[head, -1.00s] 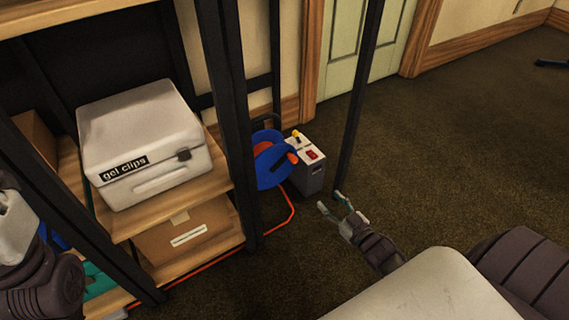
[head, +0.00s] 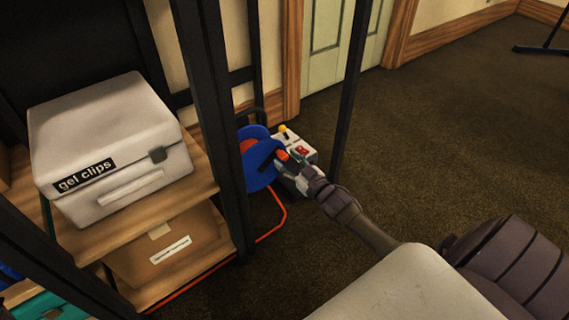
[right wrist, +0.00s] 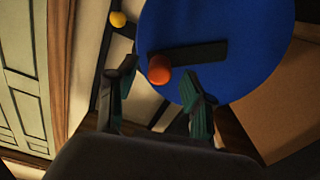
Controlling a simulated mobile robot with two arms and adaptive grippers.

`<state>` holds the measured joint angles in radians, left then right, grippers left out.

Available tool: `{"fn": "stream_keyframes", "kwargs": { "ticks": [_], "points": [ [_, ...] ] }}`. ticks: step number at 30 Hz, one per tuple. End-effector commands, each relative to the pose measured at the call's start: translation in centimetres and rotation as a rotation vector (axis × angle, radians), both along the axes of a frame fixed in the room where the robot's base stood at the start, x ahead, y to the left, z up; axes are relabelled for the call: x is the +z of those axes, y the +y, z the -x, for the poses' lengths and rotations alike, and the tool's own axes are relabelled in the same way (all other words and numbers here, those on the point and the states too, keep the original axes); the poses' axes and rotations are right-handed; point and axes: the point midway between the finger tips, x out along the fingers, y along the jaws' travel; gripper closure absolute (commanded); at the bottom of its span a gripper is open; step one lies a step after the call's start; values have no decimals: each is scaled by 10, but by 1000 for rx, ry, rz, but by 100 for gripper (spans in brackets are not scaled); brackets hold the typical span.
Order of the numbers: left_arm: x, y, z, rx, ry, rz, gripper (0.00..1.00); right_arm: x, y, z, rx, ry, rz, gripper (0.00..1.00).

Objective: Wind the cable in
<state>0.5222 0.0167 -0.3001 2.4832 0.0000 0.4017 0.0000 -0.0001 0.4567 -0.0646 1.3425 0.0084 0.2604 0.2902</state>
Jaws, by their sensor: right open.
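The blue cable reel (head: 256,178) stands on the floor beside the rack's right post. It carries a black crank arm (right wrist: 190,55) with an orange knob (right wrist: 159,70). The red-orange cable (head: 271,237) runs from the reel across the floor and along the foot of the rack; its far end is hidden. My right gripper (head: 291,164) is at the reel's front, at the knob. In the right wrist view, its open fingers (right wrist: 160,88) stand on either side of the knob, with gaps showing. My left gripper is out of view.
A grey-white box (head: 176,130) with a yellow knob and a red switch stands behind the reel. A black post (head: 348,90) rises close to its right. The rack holds a "gel clips" case (head: 105,135) and a cardboard box (head: 150,262).

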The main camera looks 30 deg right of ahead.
Motion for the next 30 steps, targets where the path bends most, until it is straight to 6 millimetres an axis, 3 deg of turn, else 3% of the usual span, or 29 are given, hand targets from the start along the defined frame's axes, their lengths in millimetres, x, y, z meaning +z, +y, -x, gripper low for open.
{"fn": "stream_keyframes", "kwargs": {
  "ticks": [5, 15, 24, 30],
  "points": [
    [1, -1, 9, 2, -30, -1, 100, -1, 1, -16, 0, 1, 2, 48],
    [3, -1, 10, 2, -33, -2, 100, 0, 1, -19, 0, 2, 1, 50],
    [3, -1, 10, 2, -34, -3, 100, 0, 1, -18, 0, 1, 1, 100],
    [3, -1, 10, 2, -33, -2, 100, 0, 1, -18, 0, 1, 1, 100]
  ]
}}
